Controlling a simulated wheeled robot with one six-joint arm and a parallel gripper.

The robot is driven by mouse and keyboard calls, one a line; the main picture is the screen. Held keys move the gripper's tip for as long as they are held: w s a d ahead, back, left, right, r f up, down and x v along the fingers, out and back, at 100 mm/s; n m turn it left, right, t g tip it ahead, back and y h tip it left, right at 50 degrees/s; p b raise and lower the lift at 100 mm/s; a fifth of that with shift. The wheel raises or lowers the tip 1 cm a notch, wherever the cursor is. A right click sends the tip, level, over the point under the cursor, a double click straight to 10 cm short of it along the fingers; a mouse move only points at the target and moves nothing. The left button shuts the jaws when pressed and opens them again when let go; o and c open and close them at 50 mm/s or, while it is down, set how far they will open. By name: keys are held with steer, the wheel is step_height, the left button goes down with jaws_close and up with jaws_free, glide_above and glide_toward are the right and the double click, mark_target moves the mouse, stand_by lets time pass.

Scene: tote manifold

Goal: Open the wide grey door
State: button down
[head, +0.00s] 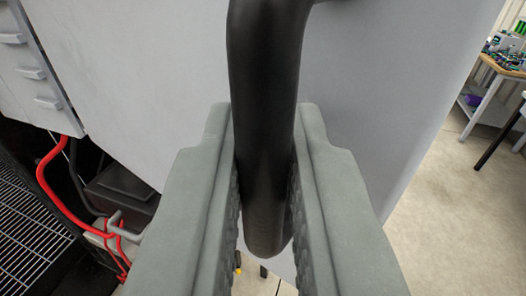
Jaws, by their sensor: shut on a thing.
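The wide grey door (400,85) fills the upper middle of the head view as a large flat panel. A thick black handle (268,80) stands out from the door and runs down the middle of the picture. My gripper (265,190) has its two grey-green fingers on either side of the handle, shut on it near its lower curved end. The fingers and the handle hide part of the door's lower area. The inside at the left shows beside the door's left edge, so the door appears to stand open at least partly.
At the lower left are a dark space with a wire rack (40,215), a red cable (52,185) and a black battery-like box (122,185). A light grey vented panel (35,75) is above them. Pale floor (450,230) is clear at the right, with a workbench (500,75) further back.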

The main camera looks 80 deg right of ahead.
stand_by(0.3)
steer(key=c, duration=1.6)
jaws_free()
steer(key=shift+o, duration=0.2)
steer(key=s+a, duration=0.3)
steer(key=a, duration=1.4)
steer(key=s+d+f+n+t+y, duration=0.3)
steer(key=s+d+f+n+y, duration=0.15)
steer(key=d+n, duration=0.2)
steer(key=s+d+f+n+t+y, duration=0.3)
steer(key=d+f+n+y, duration=0.15)
steer(key=d, duration=0.25)
steer(key=s+d+f+n+t+y, duration=0.1)
steer(key=s+f+t+y, duration=0.3)
steer(key=s+f, duration=0.5)
steer(key=s+f+n+t+y, duration=0.4)
steer(key=s+f, duration=0.6)
steer(key=s, duration=0.6)
steer(key=shift+s+d+f+y, duration=0.2)
steer(key=shift+s+d+y, duration=0.15)
steer(key=shift+y, duration=0.05)
